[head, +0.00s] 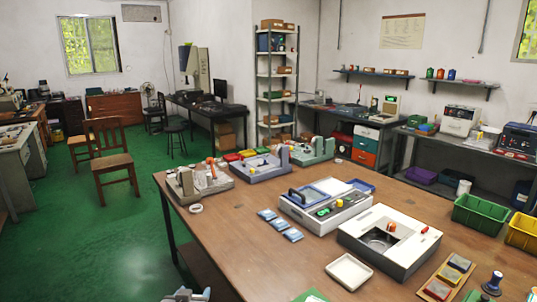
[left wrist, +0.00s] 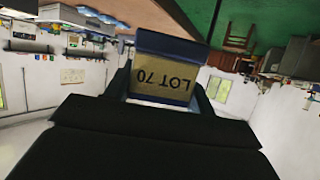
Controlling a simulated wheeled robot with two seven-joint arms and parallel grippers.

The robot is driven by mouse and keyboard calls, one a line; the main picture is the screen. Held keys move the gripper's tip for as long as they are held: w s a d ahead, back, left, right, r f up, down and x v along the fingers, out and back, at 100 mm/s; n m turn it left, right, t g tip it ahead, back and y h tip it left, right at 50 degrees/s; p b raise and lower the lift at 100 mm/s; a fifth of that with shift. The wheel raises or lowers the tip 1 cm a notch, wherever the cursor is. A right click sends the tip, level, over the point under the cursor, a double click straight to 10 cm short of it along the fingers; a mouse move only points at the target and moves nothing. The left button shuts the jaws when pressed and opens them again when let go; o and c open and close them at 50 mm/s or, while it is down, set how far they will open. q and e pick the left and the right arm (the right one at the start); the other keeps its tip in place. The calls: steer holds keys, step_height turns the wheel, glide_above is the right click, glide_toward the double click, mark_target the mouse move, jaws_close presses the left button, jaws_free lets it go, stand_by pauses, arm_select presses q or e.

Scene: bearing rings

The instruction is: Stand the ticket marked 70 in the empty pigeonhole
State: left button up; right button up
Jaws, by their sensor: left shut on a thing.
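The ticket marked 70 (left wrist: 163,82) shows in the left wrist view as a tan card reading "LOT 70" upside down, with a dark blue band along its edge. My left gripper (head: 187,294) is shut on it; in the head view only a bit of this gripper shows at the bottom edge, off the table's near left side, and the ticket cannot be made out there. A small tan rack with compartments (head: 472,265) lies at the table's lower right; it may be the pigeonholes, but I cannot tell which compartment is empty. My right gripper is not in view.
The brown table (head: 240,235) holds a white tray (head: 349,271), a grey-white machine with a dark opening (head: 420,235), several blue packets (head: 280,224), a dark-knobbed stamp (head: 493,283) and a green bin (head: 481,213). The table's near left part is clear.

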arm_select(q)
steer(key=s+f, duration=0.3)
steer(key=f, duration=0.2)
steer(key=shift+s+f, duration=0.3)
steer(key=shift+s, duration=0.1)
